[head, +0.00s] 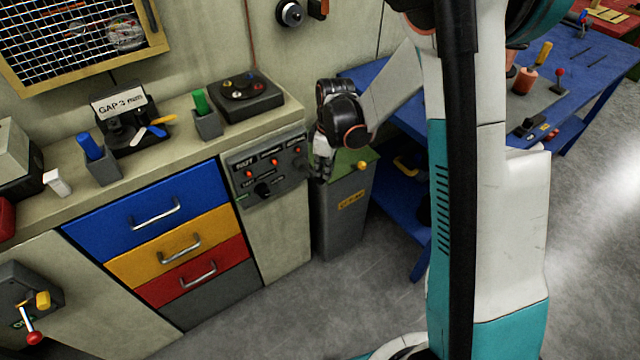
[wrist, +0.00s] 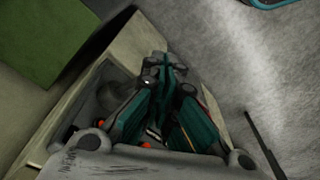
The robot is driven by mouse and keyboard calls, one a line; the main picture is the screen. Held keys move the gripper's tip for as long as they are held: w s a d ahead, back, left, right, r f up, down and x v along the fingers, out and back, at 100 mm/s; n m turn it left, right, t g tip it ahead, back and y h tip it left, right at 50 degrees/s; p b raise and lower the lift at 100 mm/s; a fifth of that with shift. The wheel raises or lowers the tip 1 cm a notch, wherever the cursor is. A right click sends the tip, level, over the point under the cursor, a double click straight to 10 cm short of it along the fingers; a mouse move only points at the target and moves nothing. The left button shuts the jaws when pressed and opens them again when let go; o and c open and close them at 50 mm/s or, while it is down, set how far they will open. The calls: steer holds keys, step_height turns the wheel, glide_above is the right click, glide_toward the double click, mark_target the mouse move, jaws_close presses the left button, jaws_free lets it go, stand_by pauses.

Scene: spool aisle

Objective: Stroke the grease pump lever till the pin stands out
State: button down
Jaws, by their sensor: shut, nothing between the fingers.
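A dark box with a red-knobbed lever (head: 30,338) and a yellow piece (head: 42,299) is on the cabinet front at the lower left of the head view. It may be the grease pump, but I cannot tell. A pin cannot be made out. My gripper (head: 320,168) points down in front of the right end of the counter, beside a grey control panel (head: 264,170) and over the edge of a grey bin (head: 343,215). In the wrist view its dark teal fingers (wrist: 162,70) are shut and hold nothing. The red-knobbed lever is far to its left.
Blue, yellow and red drawers (head: 150,210) lie under the counter, which holds a black dial box (head: 246,98) and pen cups. A blue workbench (head: 590,65) stands at the right, with another small red-knobbed lever (head: 560,73). The grey floor (head: 300,315) in front is clear.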

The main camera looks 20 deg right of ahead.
mark_target(323, 182)
steer(key=shift+f, duration=0.5)
steer(key=shift+f+b, duration=1.8)
steer(key=shift+f, duration=0.45)
steer(key=shift+s+d+r, duration=0.3)
steer(key=shift+s+d, duration=0.15)
steer(key=shift+d, duration=0.15)
steer(key=shift+s+d+r, duration=0.3)
steer(key=shift+s+d, duration=0.15)
steer(key=shift+d, duration=0.15)
